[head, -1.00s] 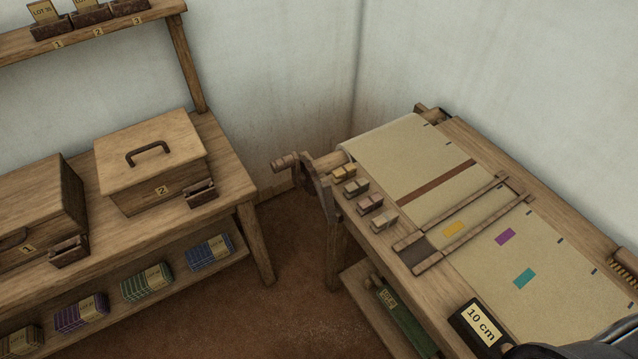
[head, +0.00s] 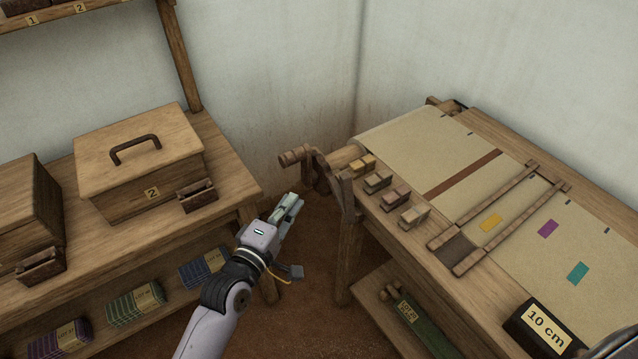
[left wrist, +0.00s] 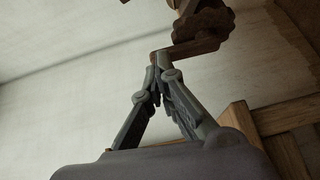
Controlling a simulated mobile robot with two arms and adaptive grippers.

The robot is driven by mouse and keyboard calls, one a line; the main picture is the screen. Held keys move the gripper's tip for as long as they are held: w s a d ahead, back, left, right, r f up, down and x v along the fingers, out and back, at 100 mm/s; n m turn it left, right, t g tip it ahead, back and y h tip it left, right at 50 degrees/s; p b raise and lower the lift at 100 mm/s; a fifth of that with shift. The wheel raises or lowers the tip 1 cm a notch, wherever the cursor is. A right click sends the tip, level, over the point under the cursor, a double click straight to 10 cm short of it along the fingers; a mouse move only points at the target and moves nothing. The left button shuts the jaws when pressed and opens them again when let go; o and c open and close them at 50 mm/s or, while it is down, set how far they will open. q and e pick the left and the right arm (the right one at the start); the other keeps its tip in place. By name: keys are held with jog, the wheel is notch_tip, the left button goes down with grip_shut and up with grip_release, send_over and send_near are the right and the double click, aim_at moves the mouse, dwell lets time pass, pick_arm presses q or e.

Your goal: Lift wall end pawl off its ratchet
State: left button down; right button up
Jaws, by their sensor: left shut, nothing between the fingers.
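The wall end of the loom has a dark toothed ratchet (head: 320,172) on the beam end, with a round wooden handle (head: 294,156) beside it. My left gripper (head: 293,202) is shut and empty, in the gap left of the loom, below and left of the ratchet. In the left wrist view, the closed fingertips (left wrist: 160,74) are just under a bent brown bar (left wrist: 187,49), which looks like the pawl; I cannot tell whether they touch. The toothed ratchet (left wrist: 208,22) is above the bar. In the head view I cannot make out the pawl separately. My right gripper is out of view.
The loom's front rail carries several small wooden blocks (head: 378,181). A black "10 cm" block (head: 546,325) lies on the cloth side. The left bench (head: 225,160) holds lidded boxes (head: 137,150). Open floor (head: 310,310) lies between bench and loom.

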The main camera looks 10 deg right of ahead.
aim_at(348, 198)
pick_arm(q)
jog(key=shift+s+d+r+h, duration=0.1)
jog(key=shift+d+r+h, duration=0.1)
jog(key=shift+r, duration=0.4)
jog(key=shift+s+d+r+h, duration=0.1)
jog(key=shift+d+r+h, duration=0.1)
jog(key=shift+r, duration=0.35)
jog(key=shift+w, duration=0.15)
jog(key=w+d+p, duration=0.1)
jog(key=w+d, duration=0.3)
jog(key=d, duration=0.4)
jog(key=shift+d+p, duration=0.15)
jog(key=shift+p, duration=0.15)
jog(key=shift+w+f, duration=0.1)
